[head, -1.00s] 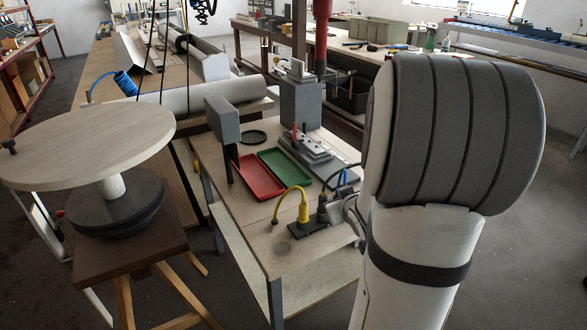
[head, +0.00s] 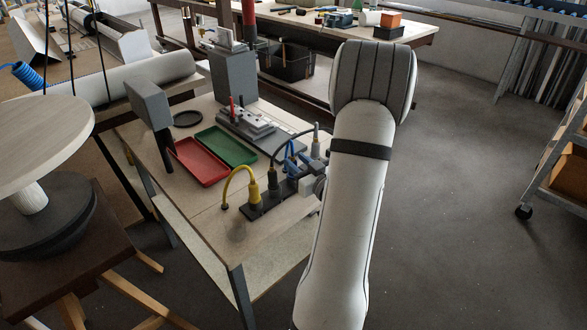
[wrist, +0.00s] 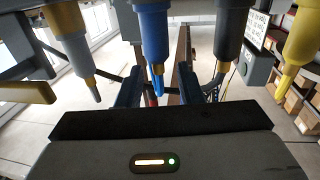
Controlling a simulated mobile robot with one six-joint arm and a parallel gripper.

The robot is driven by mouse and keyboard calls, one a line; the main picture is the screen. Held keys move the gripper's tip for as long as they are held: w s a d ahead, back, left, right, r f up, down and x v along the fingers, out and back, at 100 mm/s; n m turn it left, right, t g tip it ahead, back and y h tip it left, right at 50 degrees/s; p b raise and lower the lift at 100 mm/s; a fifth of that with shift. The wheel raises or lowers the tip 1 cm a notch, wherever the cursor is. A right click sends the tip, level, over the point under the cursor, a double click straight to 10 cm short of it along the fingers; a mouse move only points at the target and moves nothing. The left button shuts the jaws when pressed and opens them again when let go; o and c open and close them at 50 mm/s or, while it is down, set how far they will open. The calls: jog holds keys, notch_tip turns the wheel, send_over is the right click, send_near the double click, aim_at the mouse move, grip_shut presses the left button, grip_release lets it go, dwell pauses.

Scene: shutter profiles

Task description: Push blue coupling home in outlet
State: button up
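The blue coupling (head: 290,163) stands on the black outlet strip (head: 249,212) on the bench, between the black coupling (head: 272,181) and the grey one (head: 315,145). In the wrist view the blue coupling (wrist: 153,32) comes down from the top, in line with the gap between my fingers. My gripper (wrist: 161,88) has its two dark blue fingers apart, with the blue coupling's narrow end showing between them. I see no finger pressing on it. In the head view my gripper (head: 308,184) is beside the strip's right end, partly hidden. How deep the coupling sits cannot be told.
The yellow coupling (head: 254,190) is at the strip's left end. The red tray (head: 201,163) and green tray (head: 226,146) lie behind, near a grey press fixture (head: 234,75). A round-topped stand (head: 38,140) is at left. The floor at right is open.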

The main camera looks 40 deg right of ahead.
aim_at(294, 159)
jog(key=shift+w+d, duration=0.15)
jog(key=shift+w, duration=1.35)
jog(key=shift+c, duration=0.3)
grip_shut()
